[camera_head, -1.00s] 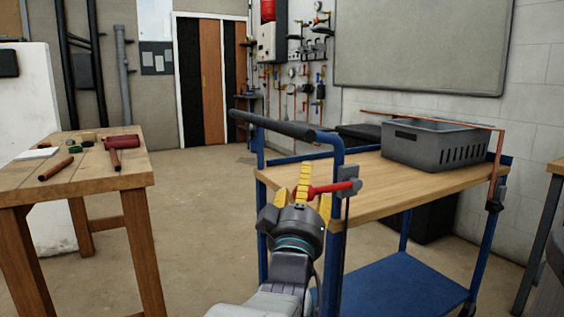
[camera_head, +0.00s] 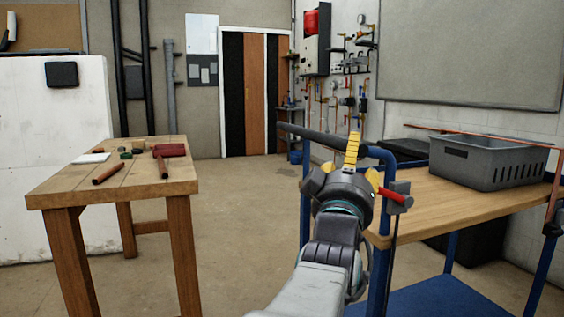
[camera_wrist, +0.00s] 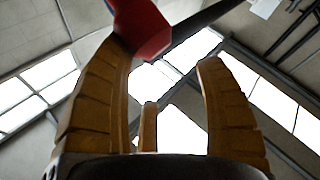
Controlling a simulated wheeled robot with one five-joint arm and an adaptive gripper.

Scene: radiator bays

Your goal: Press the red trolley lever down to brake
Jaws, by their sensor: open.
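The red trolley lever (camera_head: 392,196) sticks out from a grey bracket (camera_head: 401,187) on the near corner post of the blue trolley (camera_head: 388,160).
A wooden table (camera_head: 125,185) with small tools stands at the left. The floor between table and trolley is clear.

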